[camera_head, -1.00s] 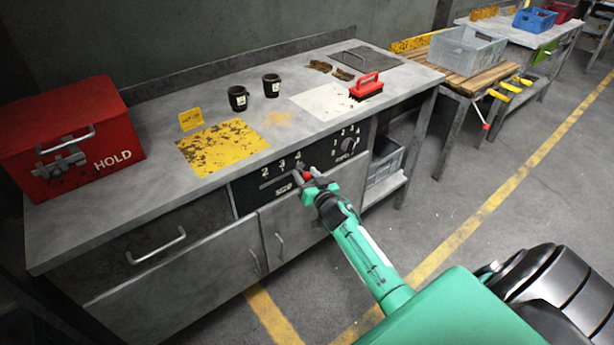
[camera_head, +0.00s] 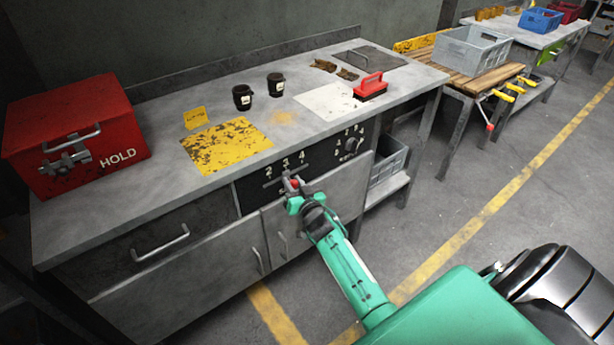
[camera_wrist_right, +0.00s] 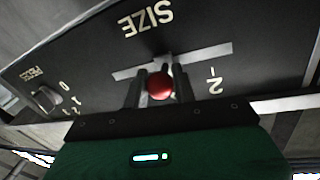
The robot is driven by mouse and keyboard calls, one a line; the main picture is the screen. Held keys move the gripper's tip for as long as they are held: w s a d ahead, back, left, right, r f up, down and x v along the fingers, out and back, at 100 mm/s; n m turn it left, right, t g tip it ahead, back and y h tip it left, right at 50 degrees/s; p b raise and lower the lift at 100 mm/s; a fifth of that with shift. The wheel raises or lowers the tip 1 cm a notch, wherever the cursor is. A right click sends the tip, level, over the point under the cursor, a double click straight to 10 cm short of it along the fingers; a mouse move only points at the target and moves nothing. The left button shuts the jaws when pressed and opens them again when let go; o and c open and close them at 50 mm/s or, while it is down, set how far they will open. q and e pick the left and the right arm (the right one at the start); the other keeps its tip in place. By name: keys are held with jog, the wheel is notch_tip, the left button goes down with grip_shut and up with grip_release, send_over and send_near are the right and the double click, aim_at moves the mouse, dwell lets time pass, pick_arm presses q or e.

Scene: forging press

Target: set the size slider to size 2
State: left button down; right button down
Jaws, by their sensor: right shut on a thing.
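The size slider is on the dark front panel (camera_head: 244,193) of the bench, below the numbers 2, 3 and 4. Its red round knob (camera_wrist_right: 160,86) sits in a pale straight slot (camera_wrist_right: 215,54) under the upside-down word SIZE in the right wrist view. My right gripper (camera_head: 291,184) is shut on the knob, one finger on each side. In the head view the knob (camera_head: 293,181) is near the 3, to the right of the 2. In the wrist view the 2 is to the right of the knob; the fingers hide part of the scale. My left gripper is out of view.
A dial (camera_wrist_right: 45,98) is on the same panel. Cabinet doors with handles are below. On the bench top are a red HOLD box (camera_head: 75,135), two black cups, a yellow mat (camera_head: 226,146) and a red brush (camera_head: 370,86). Floor to the right is clear.

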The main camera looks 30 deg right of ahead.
aim_at(271, 183)
jog(key=a, duration=0.5)
jog(key=shift+s, duration=0.2)
jog(key=shift+a, duration=0.45)
jog(key=shift+f, duration=0.1)
jog(key=c, duration=1.1)
grip_release()
jog(key=shift+a, duration=0.15)
jog(key=shift+c, duration=0.2)
jog(key=shift+s, duration=0.55)
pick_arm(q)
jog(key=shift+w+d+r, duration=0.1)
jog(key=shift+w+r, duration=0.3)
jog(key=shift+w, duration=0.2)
pick_arm(e)
jog(key=s+a, duration=0.1)
jog(key=s, duration=1.1)
jog(key=shift+s+a, duration=0.3)
jog(key=shift+s, duration=0.05)
